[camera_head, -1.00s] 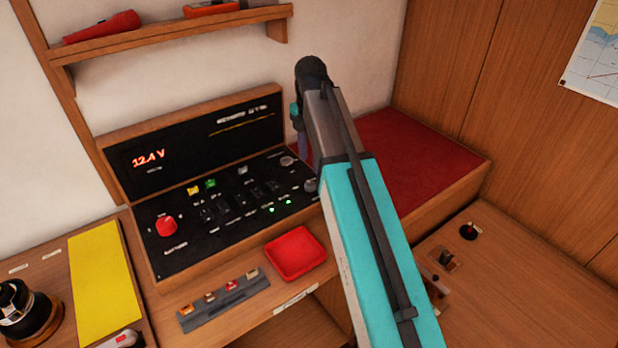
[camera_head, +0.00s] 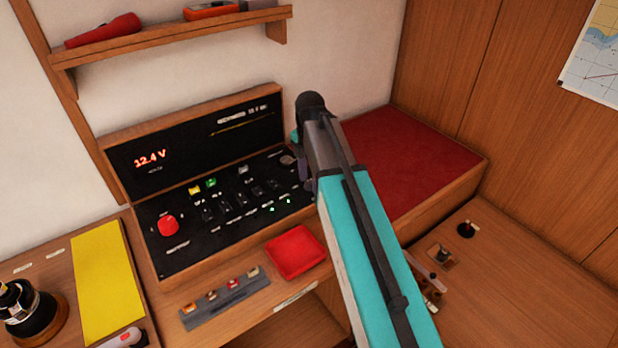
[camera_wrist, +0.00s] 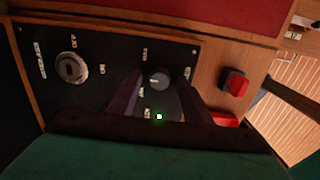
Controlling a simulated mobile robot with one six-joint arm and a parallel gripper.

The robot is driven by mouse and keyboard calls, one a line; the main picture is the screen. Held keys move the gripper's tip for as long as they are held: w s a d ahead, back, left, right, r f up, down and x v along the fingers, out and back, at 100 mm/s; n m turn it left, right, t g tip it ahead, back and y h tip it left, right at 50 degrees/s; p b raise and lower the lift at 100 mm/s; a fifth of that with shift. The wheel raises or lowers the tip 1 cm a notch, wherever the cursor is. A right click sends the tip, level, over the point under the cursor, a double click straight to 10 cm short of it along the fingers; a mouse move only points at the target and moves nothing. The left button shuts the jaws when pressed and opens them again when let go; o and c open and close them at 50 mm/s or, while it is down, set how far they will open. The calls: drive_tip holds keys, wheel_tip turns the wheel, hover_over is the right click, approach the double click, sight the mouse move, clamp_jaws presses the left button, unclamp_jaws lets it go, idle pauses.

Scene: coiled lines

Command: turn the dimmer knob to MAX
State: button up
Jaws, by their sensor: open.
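The dimmer knob (camera_wrist: 159,77) is a small dark round knob with a grey face and a light mark, on the black switch panel (camera_wrist: 110,50). In the wrist view my gripper (camera_wrist: 157,79) has its two dark fingers apart, one on each side of the knob. I cannot tell whether either finger touches it. The labels around the knob are too small to read. In the head view my gripper (camera_head: 306,178) is over the right end of the panel (camera_head: 185,250), and it and my arm hide most of the knob's spot.
A silver round switch (camera_wrist: 71,68) is on the same panel. A red knob (camera_head: 168,225) and several toggles sit further left. A red tray (camera_head: 295,252) lies in front of the panel. A red cushion (camera_head: 405,150) is to the right. A shelf (camera_head: 170,35) hangs above.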

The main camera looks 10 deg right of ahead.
drive_tip(key=c, duration=1.1)
drive_tip(key=shift+o, duration=0.2)
drive_tip(key=m+p, duration=0.1)
drive_tip(key=m, duration=0.9)
drive_tip(key=shift+m, duration=0.3)
drive_tip(key=m+p, duration=0.1)
drive_tip(key=m, duration=0.5)
drive_tip(key=shift+m, duration=0.4)
drive_tip(key=m, duration=0.6)
drive_tip(key=shift+m, duration=0.3)
